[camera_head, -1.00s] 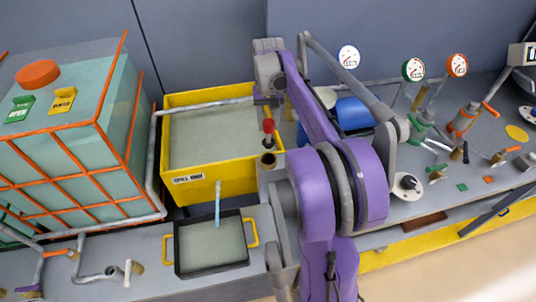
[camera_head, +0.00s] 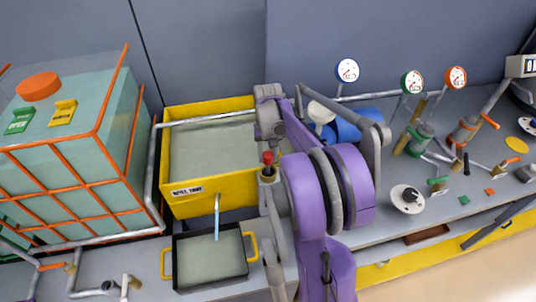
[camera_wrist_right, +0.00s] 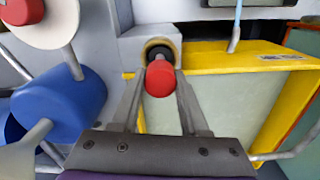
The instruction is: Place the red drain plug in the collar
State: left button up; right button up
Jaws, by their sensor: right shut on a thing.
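The red drain plug (camera_head: 268,158) is upright just at the collar (camera_head: 268,174), on the ledge at the right front corner of the yellow tank. In the right wrist view the plug's red head (camera_wrist_right: 160,80) is between the fingers, and the brass-rimmed collar (camera_wrist_right: 147,45) with a dark inside is just beyond it. My right gripper (camera_head: 268,147) is shut on the plug and also shows in the right wrist view (camera_wrist_right: 160,75). The plug's lower end is hidden, so I cannot tell how deep it sits. My left gripper is out of view.
The yellow spill tank (camera_head: 220,191) stands beside the collar, with a black tray (camera_head: 212,286) in front. Gauges and valves line the right bench.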

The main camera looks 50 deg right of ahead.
jog(key=o, duration=1.1)
jog(key=shift+c, duration=0.2)
notch_tip(320, 180, up, 12)
jog(key=a+f+n+t+h, duration=0.1)
jog(key=a+f+n, duration=0.15)
jog(key=a, duration=0.75)
jog(key=a+f+n+t, duration=0.1)
jog(key=a+f+n, duration=0.15)
jog(key=a, duration=0.75)
jog(key=s+a+f+n+t+y, duration=0.1)
jog(key=s+a+f+n+t, duration=0.2)
jog(key=s+a+f, duration=0.4)
jog(key=s+a+n, duration=0.1)
jog(key=a, duration=0.4)
jog(key=shift+a+n+t+p, duration=0.25)
jog(key=shift+n+t+p, duration=0.05)
jog(key=shift+n+p, duration=0.1)
